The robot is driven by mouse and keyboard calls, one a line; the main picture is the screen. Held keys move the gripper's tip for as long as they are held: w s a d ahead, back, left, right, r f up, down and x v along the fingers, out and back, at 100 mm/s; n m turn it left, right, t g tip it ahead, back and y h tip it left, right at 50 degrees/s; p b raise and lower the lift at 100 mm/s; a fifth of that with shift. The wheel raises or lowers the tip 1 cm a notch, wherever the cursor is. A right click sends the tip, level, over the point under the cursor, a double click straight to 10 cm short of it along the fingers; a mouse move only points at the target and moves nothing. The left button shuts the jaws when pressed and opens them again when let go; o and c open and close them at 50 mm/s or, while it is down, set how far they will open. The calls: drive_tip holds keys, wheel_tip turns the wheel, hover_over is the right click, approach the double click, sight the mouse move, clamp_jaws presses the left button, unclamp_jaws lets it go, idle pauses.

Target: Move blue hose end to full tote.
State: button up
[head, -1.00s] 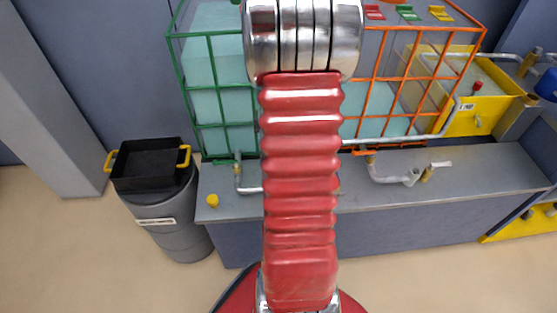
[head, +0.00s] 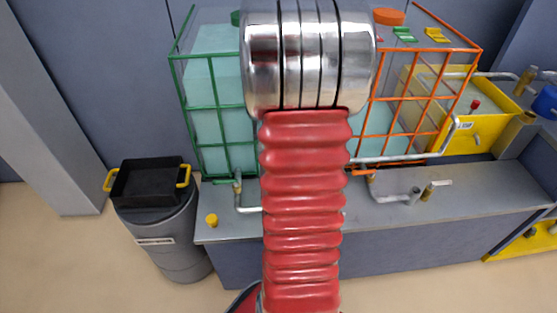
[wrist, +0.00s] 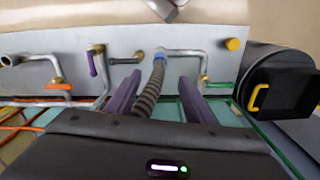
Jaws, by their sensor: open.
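In the wrist view my gripper (wrist: 159,76) is open, with its two purple fingers apart on either side of a grey ribbed hose (wrist: 149,98). The hose has a blue collar, the blue hose end (wrist: 159,55), close to the bench fittings; whether it is joined to one is unclear. I cannot tell whether a finger touches the hose. In the head view the green-caged tote (head: 212,100) holds pale teal liquid almost to its top. The orange-caged tote (head: 395,120) shows a lower level. My arm hides the space between them, and my gripper and the hose end are out of sight there.
Pipes and valves line the grey bench (head: 460,198). A yellow tank (head: 475,130) stands right of the totes. A grey bin (head: 175,245) with a black tray (head: 150,183) stands at left. The front floor is clear.

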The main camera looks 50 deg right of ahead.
drive_tip(key=shift+f, duration=0.15)
drive_tip(key=c, duration=0.3)
wheel_tip(320, 180, down, 2)
drive_tip(key=n, duration=0.2)
drive_tip(key=shift+f+n, duration=0.2)
drive_tip(key=shift+n, duration=0.2)
drive_tip(key=c, duration=0.6)
drive_tip(key=shift+w+d+f+n, duration=0.1)
drive_tip(key=shift+f+n, duration=0.15)
drive_tip(key=shift+n, duration=0.05)
clamp_jaws()
drive_tip(key=shift+f, duration=0.1)
drive_tip(key=shift+f, duration=2.95)
